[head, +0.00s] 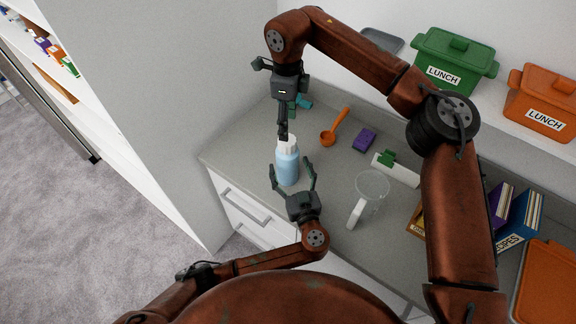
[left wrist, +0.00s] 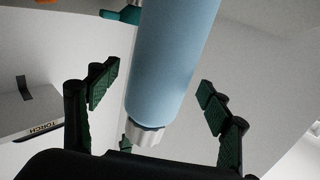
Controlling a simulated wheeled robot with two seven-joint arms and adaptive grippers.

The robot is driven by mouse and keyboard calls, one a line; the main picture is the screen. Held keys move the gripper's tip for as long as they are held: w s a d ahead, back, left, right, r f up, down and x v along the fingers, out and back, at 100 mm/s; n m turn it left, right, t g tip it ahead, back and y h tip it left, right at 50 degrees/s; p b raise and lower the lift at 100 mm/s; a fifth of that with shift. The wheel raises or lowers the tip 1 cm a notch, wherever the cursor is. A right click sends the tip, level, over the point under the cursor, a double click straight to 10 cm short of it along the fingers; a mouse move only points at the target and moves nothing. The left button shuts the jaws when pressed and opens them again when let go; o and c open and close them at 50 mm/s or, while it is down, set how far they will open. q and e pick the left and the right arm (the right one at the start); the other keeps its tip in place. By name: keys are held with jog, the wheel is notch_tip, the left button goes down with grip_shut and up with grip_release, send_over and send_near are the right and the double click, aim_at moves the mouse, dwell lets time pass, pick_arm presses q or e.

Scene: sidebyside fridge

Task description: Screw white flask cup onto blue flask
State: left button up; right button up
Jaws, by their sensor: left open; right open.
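The blue flask (head: 287,168) stands upright near the front left edge of the counter. A white piece that looks like the flask cup (head: 287,144) is at its top; I cannot tell whether it is threaded on. My left gripper (head: 293,174) is open, with one finger on each side of the flask. In the left wrist view the flask (left wrist: 172,60) lies between the spread fingers (left wrist: 155,95), with gaps on both sides. A white ribbed end (left wrist: 145,132) shows there. My right gripper (head: 283,136) is open, pointing down over the white piece; its fingers overlap edge-on, and contact is unclear.
An orange ladle (head: 335,130), a purple sponge (head: 364,139), a white holder with a green item (head: 396,169) and a clear jug (head: 372,186) stand to the right on the counter (head: 240,150). Lunch boxes (head: 452,62) sit on a ledge behind. A wall rises at left.

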pick_arm(q)
jog(key=shift+x, duration=1.7)
jog(key=shift+c, duration=0.4)
